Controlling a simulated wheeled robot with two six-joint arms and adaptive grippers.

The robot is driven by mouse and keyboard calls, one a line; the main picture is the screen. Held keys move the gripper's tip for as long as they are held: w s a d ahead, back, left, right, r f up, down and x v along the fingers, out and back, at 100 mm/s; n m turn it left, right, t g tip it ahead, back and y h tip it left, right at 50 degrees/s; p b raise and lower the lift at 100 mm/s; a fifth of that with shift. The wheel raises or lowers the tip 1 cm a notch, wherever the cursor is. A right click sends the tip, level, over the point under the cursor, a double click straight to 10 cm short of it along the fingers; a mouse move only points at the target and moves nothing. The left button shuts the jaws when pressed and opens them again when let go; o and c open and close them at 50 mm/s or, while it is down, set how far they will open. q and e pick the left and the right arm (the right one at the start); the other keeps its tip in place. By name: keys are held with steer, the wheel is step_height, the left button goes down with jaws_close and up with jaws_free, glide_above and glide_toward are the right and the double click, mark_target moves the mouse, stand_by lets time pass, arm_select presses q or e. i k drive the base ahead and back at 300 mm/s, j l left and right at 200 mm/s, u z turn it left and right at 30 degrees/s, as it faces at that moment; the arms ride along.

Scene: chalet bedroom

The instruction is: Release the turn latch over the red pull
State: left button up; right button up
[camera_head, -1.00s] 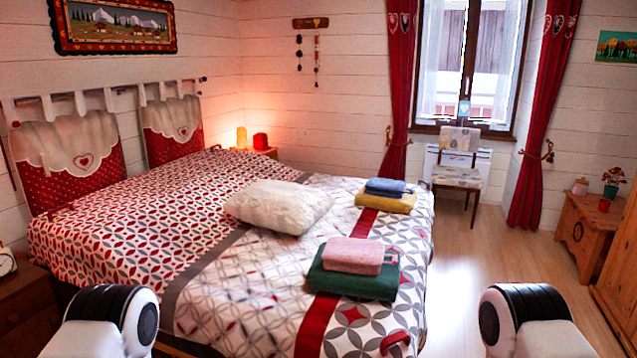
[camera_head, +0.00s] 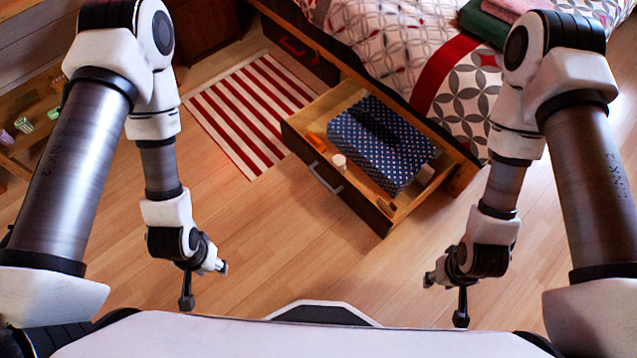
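A red pull (camera_head: 293,46) shows on the dark front of a closed drawer (camera_head: 322,68) under the bed, at the top middle. The turn latch is too small to make out there. My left gripper (camera_head: 186,300) hangs over the floor at lower left, well apart from the red pull. My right gripper (camera_head: 461,316) hangs over the floor at lower right, farther from it. Both grippers are small and dark and seen from above, so their fingers cannot be told apart. I see nothing held in either.
An open drawer (camera_head: 294,137) with a grey handle (camera_head: 326,178) sticks out to the right of the red pull. It holds a blue dotted cloth (camera_head: 375,150) and small items. A striped rug (camera_head: 235,112) lies left of it. Shelves (camera_head: 35,115) stand far left.

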mark_target(317, 60)
steer(key=i+j+z, duration=0.1)
steer(key=z, duration=0.3)
steer(key=j+z, duration=0.1)
steer(key=z, duration=0.25)
steer(key=i+j+z, duration=0.1)
steer(key=z, duration=0.3)
steer(key=j+z, duration=0.25)
steer(key=z, duration=0.15)
steer(key=j+z, duration=0.15)
steer(key=j, duration=0.35)
steer(key=j+z, duration=0.1)
steer(key=j, duration=0.35)
steer(key=j+z, duration=0.15)
steer(key=j, duration=0.35)
steer(key=j+z, duration=0.1)
steer(key=j, duration=0.35)
steer(key=k+j+z, duration=0.15)
steer(key=j, duration=0.35)
steer(key=j+z, duration=0.1)
steer(key=j, duration=0.35)
steer(key=k+j+z, duration=0.15)
steer(key=j, duration=0.3)
steer(key=k+j+z, duration=0.1)
steer(key=j, duration=0.4)
steer(key=k+j, duration=0.1)
steer(key=j, duration=0.25)
steer(key=k+j, duration=0.1)
steer(key=j, duration=0.3)
steer(key=k+j, duration=0.1)
steer(key=j, duration=0.25)
